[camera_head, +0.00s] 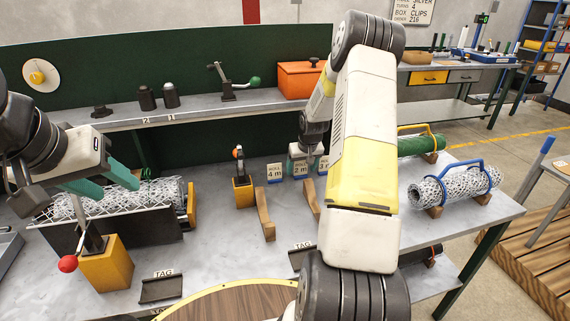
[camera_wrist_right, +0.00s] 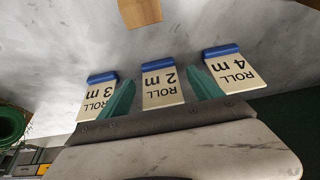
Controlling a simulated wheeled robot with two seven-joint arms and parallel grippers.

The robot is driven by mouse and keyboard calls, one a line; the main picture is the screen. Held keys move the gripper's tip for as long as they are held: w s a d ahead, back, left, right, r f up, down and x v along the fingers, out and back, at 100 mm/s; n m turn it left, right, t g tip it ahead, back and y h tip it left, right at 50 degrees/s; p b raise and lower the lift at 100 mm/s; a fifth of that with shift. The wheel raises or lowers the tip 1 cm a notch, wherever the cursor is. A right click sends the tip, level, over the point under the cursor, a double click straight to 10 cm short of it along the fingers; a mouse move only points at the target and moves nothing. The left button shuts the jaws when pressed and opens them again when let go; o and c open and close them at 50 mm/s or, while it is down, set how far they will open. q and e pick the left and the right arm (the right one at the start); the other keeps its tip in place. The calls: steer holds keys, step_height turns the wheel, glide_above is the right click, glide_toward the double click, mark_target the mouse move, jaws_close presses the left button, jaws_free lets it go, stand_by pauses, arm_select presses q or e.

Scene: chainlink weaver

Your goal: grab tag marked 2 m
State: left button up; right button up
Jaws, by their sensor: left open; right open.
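The tag marked 2 m (camera_wrist_right: 163,88) is cream with a blue top edge and stands in the middle of the right wrist view. It also shows in the head view (camera_head: 300,170). My right gripper (camera_wrist_right: 162,77) is open, with one teal finger on each side of this tag; I cannot tell whether they touch it. The 3 m tag (camera_wrist_right: 97,98) and 4 m tag (camera_wrist_right: 234,70) stand just outside the fingers. My right arm covers part of this area in the head view. My left gripper (camera_head: 120,190) is open and empty over the mesh roll at the left.
A white mesh roll (camera_head: 70,208) lies at the left beside a red-knobbed lever (camera_head: 68,264). A wooden bracket (camera_head: 265,215) stands in front of the tags. Another mesh roll (camera_head: 455,188) with a blue handle lies at the right. The bench middle (camera_head: 215,245) is clear.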

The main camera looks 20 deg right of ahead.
steer(key=shift+x, duration=1.05)
steer(key=c, duration=1.4)
